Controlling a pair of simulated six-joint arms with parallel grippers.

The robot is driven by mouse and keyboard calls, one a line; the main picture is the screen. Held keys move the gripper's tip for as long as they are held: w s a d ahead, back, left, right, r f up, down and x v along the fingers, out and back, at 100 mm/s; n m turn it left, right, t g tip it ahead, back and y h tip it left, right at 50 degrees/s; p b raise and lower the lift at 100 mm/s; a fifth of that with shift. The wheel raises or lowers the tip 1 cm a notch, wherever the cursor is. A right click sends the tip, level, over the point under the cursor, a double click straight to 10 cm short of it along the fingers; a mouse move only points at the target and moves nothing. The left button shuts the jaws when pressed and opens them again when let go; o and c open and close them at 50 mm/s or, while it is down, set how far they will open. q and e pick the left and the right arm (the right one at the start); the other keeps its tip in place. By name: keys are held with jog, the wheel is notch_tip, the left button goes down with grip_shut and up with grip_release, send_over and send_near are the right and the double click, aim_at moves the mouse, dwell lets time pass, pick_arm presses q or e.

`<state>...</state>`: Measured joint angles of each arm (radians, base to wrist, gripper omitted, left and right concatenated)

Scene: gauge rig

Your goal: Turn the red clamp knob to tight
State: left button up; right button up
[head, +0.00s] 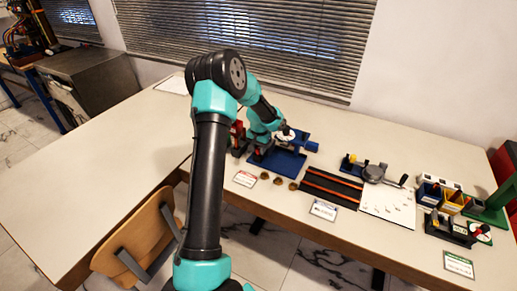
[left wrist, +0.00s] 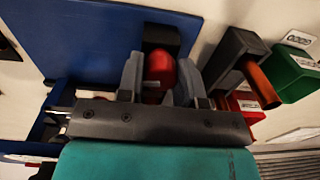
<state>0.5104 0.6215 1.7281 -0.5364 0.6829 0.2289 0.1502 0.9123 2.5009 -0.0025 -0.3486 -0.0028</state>
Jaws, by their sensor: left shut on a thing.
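The red clamp knob (left wrist: 158,70) shows in the left wrist view between the two grey fingers of my left gripper (left wrist: 159,82), which is shut on it. In the head view the blue base plate (head: 287,164) lies on the table under my left wrist, and my arm hides part of the rig. Any marking of tight or loose on the knob is not readable. My right gripper is in neither view.
A black rack with an orange-brown cylinder (left wrist: 262,85) and a green bin (left wrist: 295,72) stand close on the right in the left wrist view. In the head view a dark striped mat (head: 332,187) and a white board (head: 388,205) lie further right.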

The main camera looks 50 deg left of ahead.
pick_arm(q)
jog(key=shift+m, duration=0.9)
jog(key=o, duration=0.9)
jog(key=shift+r, duration=0.15)
jog(key=r, duration=1.7)
jog(key=shift+d+r, duration=0.1)
jog(key=shift+d, duration=0.1)
